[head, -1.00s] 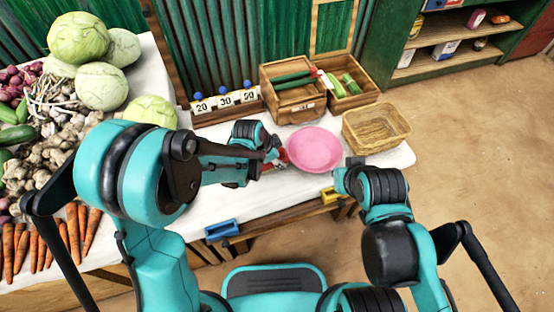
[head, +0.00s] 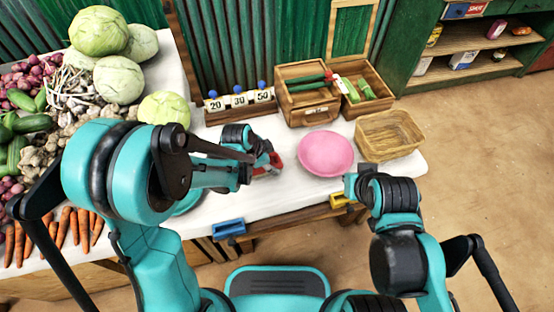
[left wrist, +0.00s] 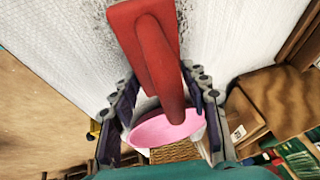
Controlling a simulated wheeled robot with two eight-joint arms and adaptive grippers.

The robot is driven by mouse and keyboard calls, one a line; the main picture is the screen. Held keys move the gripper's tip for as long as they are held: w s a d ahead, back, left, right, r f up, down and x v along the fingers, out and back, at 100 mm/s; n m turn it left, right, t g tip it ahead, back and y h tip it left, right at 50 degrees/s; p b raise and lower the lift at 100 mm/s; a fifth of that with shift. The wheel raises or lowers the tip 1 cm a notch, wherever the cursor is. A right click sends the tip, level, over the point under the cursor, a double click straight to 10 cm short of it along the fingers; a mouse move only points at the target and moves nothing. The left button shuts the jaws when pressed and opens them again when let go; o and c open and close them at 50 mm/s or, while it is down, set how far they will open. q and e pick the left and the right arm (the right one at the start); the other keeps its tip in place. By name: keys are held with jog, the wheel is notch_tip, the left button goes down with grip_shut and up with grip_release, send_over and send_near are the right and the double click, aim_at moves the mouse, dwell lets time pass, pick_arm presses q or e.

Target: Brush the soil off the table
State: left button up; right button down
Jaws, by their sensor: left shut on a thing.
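My left gripper (head: 266,164) is shut on a red brush (left wrist: 150,45), and it is over the white table (head: 300,194) to the left of a pink bowl (head: 326,153). The brush's red handle runs between the fingers in the left wrist view; its bristles cannot be made out. Dark soil specks (left wrist: 204,12) lie on the white cloth beside the brush there. The bowl also shows behind the handle in the left wrist view (left wrist: 152,132). My right gripper (head: 358,176) is near the table's front edge, right of the bowl; its fingers are not clear.
A wicker basket (head: 390,135) stands right of the bowl. Wooden crates (head: 308,98) and price cards (head: 239,101) line the back. Vegetables, with cabbages (head: 118,79), fill the left. A blue clip (head: 229,228) and a yellow one (head: 339,200) are at the front edge.

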pick_arm(q)
jog(key=shift+s+a, duration=0.45)
jog(key=shift+a, duration=1.1)
jog(key=shift+s+a, duration=0.45)
jog(key=shift+a, duration=1.05)
jog(key=shift+s+a, duration=0.45)
jog(key=shift+a, duration=1.1)
jog(key=shift+w+a, duration=0.2)
jog(key=shift+w, duration=0.65)
jog(key=shift+w+d, duration=0.55)
jog(key=shift+d, duration=1.3)
jog(key=shift+w+d, duration=0.55)
jog(key=shift+d, duration=1.3)
jog(key=shift+w+d, duration=0.55)
jog(key=shift+d, duration=1.3)
jog(key=shift+w+d+f, duration=0.1)
jog(key=shift+w+d, duration=0.15)
jog(key=shift+d, duration=0.65)
jog(key=shift+w+d+f, duration=0.1)
jog(key=shift+w+d, duration=0.1)
jog(key=shift+d, duration=0.7)
jog(key=shift+c, duration=0.5)
jog(key=shift+r+p, duration=0.45)
jog(key=shift+r, duration=0.15)
jog(key=shift+r+p, duration=1.7)
jog(key=shift+r, duration=0.75)
